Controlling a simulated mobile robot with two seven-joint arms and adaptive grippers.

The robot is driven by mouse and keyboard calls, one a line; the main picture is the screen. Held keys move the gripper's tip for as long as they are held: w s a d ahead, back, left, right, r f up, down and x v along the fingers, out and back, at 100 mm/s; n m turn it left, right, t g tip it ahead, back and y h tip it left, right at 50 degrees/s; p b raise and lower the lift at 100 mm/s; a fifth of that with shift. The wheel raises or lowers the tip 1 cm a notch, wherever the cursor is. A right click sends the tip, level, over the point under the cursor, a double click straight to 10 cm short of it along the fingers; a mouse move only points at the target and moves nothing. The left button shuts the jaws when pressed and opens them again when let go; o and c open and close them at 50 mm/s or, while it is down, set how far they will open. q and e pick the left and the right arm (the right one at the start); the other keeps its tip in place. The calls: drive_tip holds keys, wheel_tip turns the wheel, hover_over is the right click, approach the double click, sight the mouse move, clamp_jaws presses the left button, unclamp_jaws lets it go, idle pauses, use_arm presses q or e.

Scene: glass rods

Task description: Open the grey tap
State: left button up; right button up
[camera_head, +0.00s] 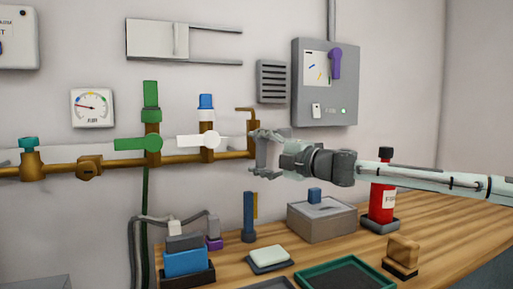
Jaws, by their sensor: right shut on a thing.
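My right gripper (262,153) reaches in from the right to the right end of the brass pipe (182,158). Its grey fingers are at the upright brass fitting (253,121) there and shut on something. I take this to be the grey tap, but its handle cannot be told apart from the grey fingers, which hide much of that spot. To its left are a tap with a white lever (204,140) and blue top, one with a green lever (138,143), and a teal-topped one (28,142). My left gripper is not in view.
A grey control box (345,110) with a purple handle and a vent (271,81) are on the wall above. Below, the wooden bench (440,225) holds a grey box (321,222), a red extinguisher (381,203), a green-rimmed tray (345,262) and several small items.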

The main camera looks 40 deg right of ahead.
drive_tip(key=shift+d, duration=0.1)
idle(0.4)
drive_tip(key=o, duration=1.7)
drive_tip(key=shift+s, duration=0.1)
drive_tip(key=shift+s+r, duration=0.2)
drive_tip(key=shift+s, duration=0.55)
drive_tip(key=s+d, duration=0.1)
drive_tip(key=s, duration=0.9)
drive_tip(key=shift+d+f, duration=0.2)
drive_tip(key=shift+d, duration=0.2)
drive_tip(key=shift+s, duration=0.1)
